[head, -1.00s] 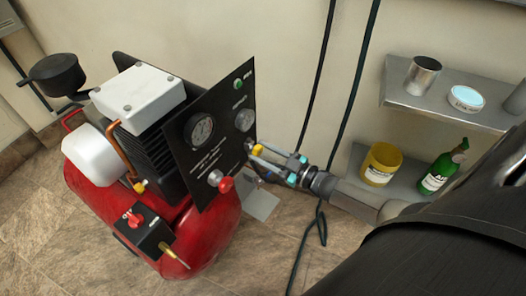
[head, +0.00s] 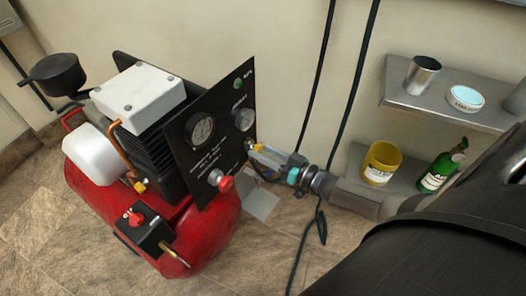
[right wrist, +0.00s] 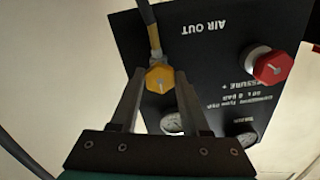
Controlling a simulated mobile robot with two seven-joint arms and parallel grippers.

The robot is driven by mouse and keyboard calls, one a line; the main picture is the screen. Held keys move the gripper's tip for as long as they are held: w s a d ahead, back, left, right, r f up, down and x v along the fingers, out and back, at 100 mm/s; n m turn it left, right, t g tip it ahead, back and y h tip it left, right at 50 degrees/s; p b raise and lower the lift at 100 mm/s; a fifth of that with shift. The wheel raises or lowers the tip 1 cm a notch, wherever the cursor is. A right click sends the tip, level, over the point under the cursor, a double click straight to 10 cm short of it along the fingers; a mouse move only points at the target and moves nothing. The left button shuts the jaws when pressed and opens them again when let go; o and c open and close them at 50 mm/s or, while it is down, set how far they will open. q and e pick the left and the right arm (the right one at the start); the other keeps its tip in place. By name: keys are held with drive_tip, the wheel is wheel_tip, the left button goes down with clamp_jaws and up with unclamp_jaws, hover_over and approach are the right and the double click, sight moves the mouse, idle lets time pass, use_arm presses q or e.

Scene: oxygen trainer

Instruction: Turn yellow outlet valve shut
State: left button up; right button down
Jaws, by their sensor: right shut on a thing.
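The yellow outlet valve (head: 257,148) sits at the right edge of the black panel (head: 215,145) on the red compressor. In the right wrist view, the yellow valve knob (right wrist: 159,77) is between my two finger ends, below the "AIR OUT" label, with a yellow fitting and hose above it. My right gripper (head: 262,154) comes from the right and is shut on the valve. In the head view its fingers overlap and partly hide the valve. My left gripper is not in view.
A red knob (head: 226,184) is on the same panel, below the valve. The red compressor tank (head: 215,235) stands on the tiled floor. Black hoses (head: 352,100) hang behind my right arm. A shelf (head: 400,98) with cans and a green bottle (head: 440,168) is at right.

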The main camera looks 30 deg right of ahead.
idle(0.4)
drive_tip(key=shift+c, duration=1.9)
unclamp_jaws()
drive_tip(key=shift+s+d, duration=0.2)
drive_tip(key=shift+s, duration=0.25)
use_arm(q)
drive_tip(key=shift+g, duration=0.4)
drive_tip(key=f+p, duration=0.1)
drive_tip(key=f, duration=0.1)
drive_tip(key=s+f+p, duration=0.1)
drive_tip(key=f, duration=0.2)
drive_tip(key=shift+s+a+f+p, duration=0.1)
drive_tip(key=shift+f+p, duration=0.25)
drive_tip(key=shift+p, duration=0.05)
use_arm(e)
drive_tip(key=v, duration=1.4)
drive_tip(key=shift+s+d, duration=0.1)
